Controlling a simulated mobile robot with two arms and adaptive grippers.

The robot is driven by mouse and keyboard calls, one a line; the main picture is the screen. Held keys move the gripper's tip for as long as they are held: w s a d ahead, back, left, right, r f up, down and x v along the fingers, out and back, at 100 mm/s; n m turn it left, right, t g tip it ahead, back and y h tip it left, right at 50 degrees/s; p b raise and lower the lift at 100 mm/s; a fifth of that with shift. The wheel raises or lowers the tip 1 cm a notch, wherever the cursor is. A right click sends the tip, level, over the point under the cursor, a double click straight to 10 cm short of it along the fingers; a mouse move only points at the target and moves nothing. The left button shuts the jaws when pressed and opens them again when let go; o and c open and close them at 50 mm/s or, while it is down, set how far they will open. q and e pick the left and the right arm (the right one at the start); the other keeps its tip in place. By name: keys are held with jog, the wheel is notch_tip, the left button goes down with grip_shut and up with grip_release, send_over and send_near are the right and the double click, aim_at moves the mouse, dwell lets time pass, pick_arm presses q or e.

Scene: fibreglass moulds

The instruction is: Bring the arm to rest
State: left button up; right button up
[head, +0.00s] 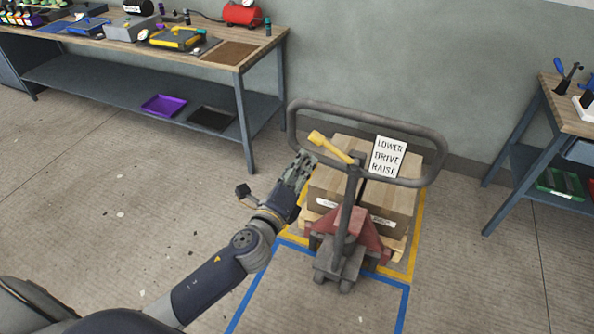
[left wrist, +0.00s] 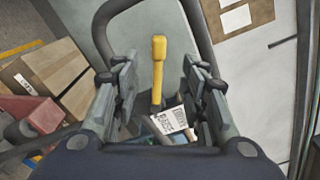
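My left arm reaches in from the lower left of the head view. Its gripper (head: 303,165) is beside the handle of a pallet jack (head: 350,218), close to the yellow lever (head: 330,147). In the left wrist view the fingers (left wrist: 158,95) stand apart, and the yellow lever (left wrist: 158,70) shows between and beyond them. I see nothing gripped. The jack's grey loop handle (head: 385,112) carries a white sign (head: 388,157) reading LOWER, DRIVE, RAISE. My right gripper is in neither view.
The jack stands at a wooden pallet with cardboard boxes (head: 385,193), inside yellow and blue floor lines. A workbench (head: 262,50) with trays and tools stands at the back left. Another bench (head: 565,110) stands at the right. The floor at left is clear.

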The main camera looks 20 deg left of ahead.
pick_arm(q)
jog(key=shift+s, duration=0.65)
jog(key=s+a+f+n+g+y, duration=0.1)
jog(key=s+a+f+n+g, duration=0.15)
jog(key=f, duration=1.05)
jog(key=s+a+f+n+g, duration=0.1)
jog(key=s+f+n+g, duration=0.2)
jog(key=f, duration=0.9)
jog(key=s+a+f+n+g+b, duration=0.1)
jog(key=s+f+n+g, duration=0.2)
jog(key=f, duration=0.5)
jog(key=s+a+f+n+g+b, duration=0.1)
jog(key=s+f+n, duration=0.2)
jog(key=s+f, duration=0.4)
jog(key=s+f+n+g, duration=0.2)
jog(key=s+f, duration=0.4)
jog(key=s, duration=0.4)
jog(key=s+d+f+n+g, duration=0.1)
jog(key=s+f+n+g, duration=0.2)
jog(key=s, duration=0.8)
jog(key=s+d+f+n+g, duration=0.1)
jog(key=s+f+n, duration=0.4)
jog(key=s+f, duration=0.6)
jog(key=shift+s+g+b, duration=0.15)
jog(key=shift+g+b, duration=0.15)
jog(key=shift+g, duration=0.45)
